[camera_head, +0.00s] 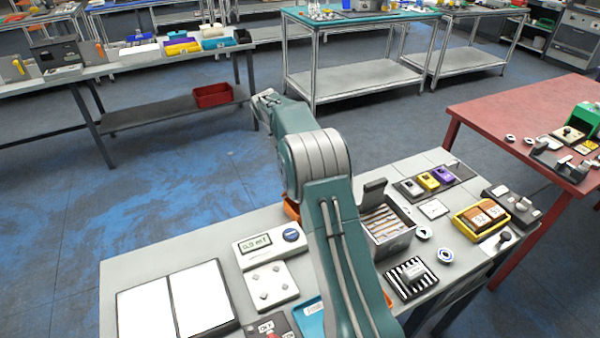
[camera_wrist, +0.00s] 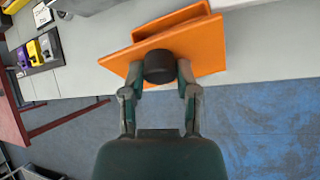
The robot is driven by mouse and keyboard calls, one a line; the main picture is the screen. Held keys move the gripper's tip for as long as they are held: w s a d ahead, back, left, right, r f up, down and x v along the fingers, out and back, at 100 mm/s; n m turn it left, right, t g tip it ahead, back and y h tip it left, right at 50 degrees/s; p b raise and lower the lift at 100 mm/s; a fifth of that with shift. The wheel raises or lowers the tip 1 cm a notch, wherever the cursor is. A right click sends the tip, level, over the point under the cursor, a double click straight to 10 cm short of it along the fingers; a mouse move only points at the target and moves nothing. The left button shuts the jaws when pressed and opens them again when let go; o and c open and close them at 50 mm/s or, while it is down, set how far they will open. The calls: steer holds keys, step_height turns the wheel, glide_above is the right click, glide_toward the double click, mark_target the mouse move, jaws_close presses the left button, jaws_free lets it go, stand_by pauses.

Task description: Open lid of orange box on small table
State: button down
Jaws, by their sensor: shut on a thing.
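The orange box (camera_wrist: 165,22) is at the table's edge in the wrist view, mostly hidden behind its flat orange lid (camera_wrist: 208,48). A dark round knob (camera_wrist: 158,66) stands out from the lid. My gripper (camera_wrist: 160,78) is shut on this knob, one finger on each side. The lid looks larger than the part of the box behind it and set off from it; I cannot tell how wide any gap is. In the head view only a sliver of orange (camera_head: 291,208) shows beside my arm, and my fingertips are hidden.
The grey small table (camera_head: 215,240) holds a display device (camera_head: 270,245), two white panels (camera_head: 172,304), a grey open-topped box (camera_head: 388,232) and a yellow tray (camera_head: 480,218). A red table (camera_head: 500,112) stands at right. The blue floor at left is clear.

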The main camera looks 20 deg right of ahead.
steer(key=shift+w+d+f+g, duration=0.15)
steer(key=shift+d+g, duration=0.25)
steer(key=shift+d, duration=0.05)
steer(key=shift+a, duration=0.25)
